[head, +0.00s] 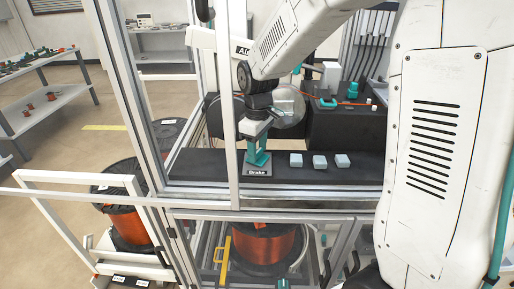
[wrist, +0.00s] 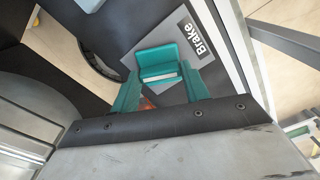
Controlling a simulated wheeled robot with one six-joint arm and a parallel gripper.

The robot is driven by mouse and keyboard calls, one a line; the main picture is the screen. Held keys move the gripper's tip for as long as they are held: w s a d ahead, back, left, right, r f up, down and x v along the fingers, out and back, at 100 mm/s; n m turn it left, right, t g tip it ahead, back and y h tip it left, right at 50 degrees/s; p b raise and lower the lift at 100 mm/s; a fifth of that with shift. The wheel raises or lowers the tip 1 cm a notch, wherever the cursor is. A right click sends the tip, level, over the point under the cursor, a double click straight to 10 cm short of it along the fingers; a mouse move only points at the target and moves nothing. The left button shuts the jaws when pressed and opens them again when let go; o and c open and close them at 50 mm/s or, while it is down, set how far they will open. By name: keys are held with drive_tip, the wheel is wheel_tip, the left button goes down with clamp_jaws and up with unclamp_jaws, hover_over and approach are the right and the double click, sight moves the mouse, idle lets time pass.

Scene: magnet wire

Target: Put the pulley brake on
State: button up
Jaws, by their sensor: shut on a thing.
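The pulley brake is a teal block or lever (wrist: 160,62) in the wrist view, mounted at a grey plate (wrist: 196,38) marked "Brake". My gripper (wrist: 160,82) has its teal fingers on either side of the teal piece and is shut on it. In the head view my gripper (head: 257,156) points down at the brake plate (head: 258,171) on the black bench, and its fingers largely hide the brake. A round silver pulley disc (head: 289,106) stands behind the gripper, partly covered by my arm. I cannot tell the brake's position.
Three pale blue-grey blocks (head: 320,161) sit on the black bench (head: 365,168) right of the brake plate. A metal frame post (head: 233,100) stands close to the gripper. Copper wire spools (head: 262,243) are below and at the left (head: 128,225). A black machine housing (head: 345,128) stands behind.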

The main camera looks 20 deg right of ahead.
sight(258, 151)
drive_tip(key=n, duration=0.4)
drive_tip(key=shift+n, duration=0.7)
drive_tip(key=o, duration=1)
drive_tip(key=shift+r, duration=0.1)
wheel_tip(258, 151, up, 8)
drive_tip(key=shift+f, duration=0.15)
